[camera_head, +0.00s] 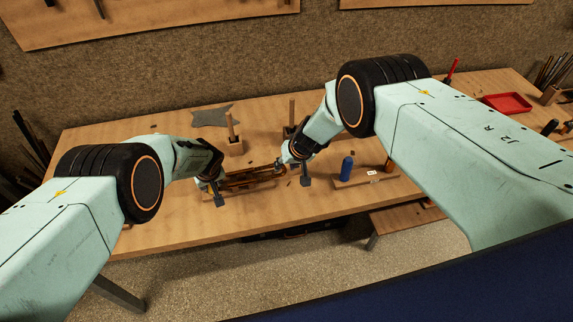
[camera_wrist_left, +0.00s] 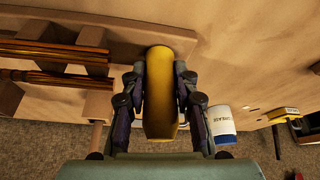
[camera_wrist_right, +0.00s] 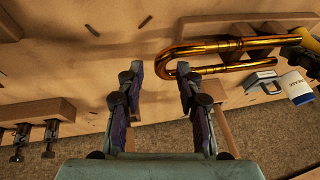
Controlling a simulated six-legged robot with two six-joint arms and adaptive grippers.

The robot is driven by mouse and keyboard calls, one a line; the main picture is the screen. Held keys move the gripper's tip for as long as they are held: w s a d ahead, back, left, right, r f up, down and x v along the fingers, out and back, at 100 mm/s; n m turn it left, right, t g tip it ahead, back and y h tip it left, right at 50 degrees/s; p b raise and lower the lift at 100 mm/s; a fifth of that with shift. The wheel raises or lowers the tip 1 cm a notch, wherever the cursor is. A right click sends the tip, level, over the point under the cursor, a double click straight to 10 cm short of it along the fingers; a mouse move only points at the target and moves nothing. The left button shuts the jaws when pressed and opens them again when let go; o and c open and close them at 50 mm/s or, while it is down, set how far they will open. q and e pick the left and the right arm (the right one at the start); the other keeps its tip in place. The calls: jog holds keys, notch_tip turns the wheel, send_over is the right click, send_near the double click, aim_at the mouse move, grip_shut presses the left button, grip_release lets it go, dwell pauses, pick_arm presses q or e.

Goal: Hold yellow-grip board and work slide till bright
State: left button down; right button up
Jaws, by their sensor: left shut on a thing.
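The yellow grip (camera_wrist_left: 160,85) of the wooden board (camera_wrist_left: 125,35) stands between my left gripper's fingers (camera_wrist_left: 160,100), which are shut on it. The brass slide (camera_wrist_right: 225,55) is a U-shaped tube on the board; its straight tubes also show at the left of the left wrist view (camera_wrist_left: 50,65). In the head view the slide (camera_head: 255,178) lies between my two grippers, partly hidden by them. My right gripper (camera_wrist_right: 160,85) is open and empty, with the rounded bend of the slide just past its right finger. The yellow grip also shows at the right edge of the right wrist view (camera_wrist_right: 308,39).
A white and blue grease tin (camera_wrist_left: 221,124) stands near the left gripper. A blue bottle (camera_head: 347,169) stands on a wooden block to the right. A red tray (camera_head: 507,103) is at the far right. Wooden posts (camera_head: 230,126) stand behind the slide. The left front of the bench (camera_head: 150,235) is clear.

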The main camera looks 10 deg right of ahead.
jog(key=shift+f, duration=0.1)
grip_shut()
dwell(0.4)
dwell(0.4)
